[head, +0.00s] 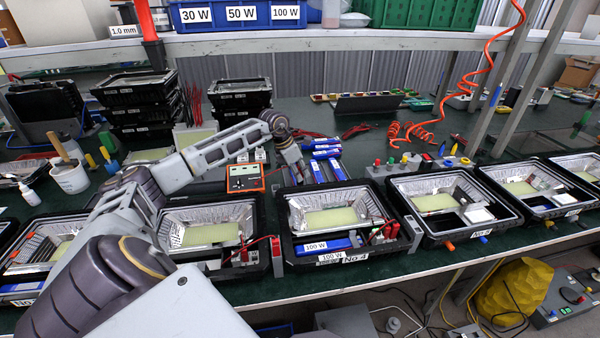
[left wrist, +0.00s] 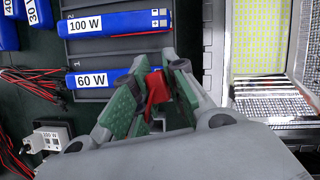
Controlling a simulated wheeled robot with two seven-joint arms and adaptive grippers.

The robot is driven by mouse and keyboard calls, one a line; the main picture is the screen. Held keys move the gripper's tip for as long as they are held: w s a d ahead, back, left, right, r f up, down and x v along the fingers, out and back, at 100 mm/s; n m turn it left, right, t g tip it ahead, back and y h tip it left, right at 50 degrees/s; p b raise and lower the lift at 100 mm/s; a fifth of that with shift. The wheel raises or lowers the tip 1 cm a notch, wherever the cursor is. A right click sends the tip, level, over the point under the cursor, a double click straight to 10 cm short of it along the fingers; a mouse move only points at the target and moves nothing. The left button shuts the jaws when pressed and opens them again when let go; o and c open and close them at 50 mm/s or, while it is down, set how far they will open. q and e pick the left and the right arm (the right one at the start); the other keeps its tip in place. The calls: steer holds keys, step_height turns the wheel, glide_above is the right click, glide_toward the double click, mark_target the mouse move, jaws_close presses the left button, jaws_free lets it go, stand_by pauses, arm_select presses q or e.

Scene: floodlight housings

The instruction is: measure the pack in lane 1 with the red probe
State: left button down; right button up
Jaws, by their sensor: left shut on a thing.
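My left gripper (left wrist: 153,95) is shut on the red probe (left wrist: 156,86), between its green pads. In the head view the gripper (head: 295,168) is over the bench, behind the housing marked No 4. In the left wrist view the 60 W pack (left wrist: 115,79) lies in a grey lane rack (left wrist: 90,95), with the probe beside its right end. That end is partly hidden by the fingers, so I cannot tell whether the probe touches. The 100 W pack (left wrist: 115,24) lies in another lane, its white connector at the right.
An orange meter (head: 245,178) stands left of the gripper. Floodlight housings line the bench front, including No 4 (head: 284,226). Stacked black housings (head: 138,105) stand at the back left. An orange coiled hose (head: 413,132) hangs at the right. A white plug (left wrist: 50,137) sits near red leads.

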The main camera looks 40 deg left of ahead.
arm_select(q)
steer(key=shift+f+b, duration=0.35)
steer(key=shift+f, duration=0.3)
stand_by(1.7)
steer(key=shift+r, duration=0.2)
steer(key=shift+r+p, duration=2.25)
steer(key=shift+r, duration=1.15)
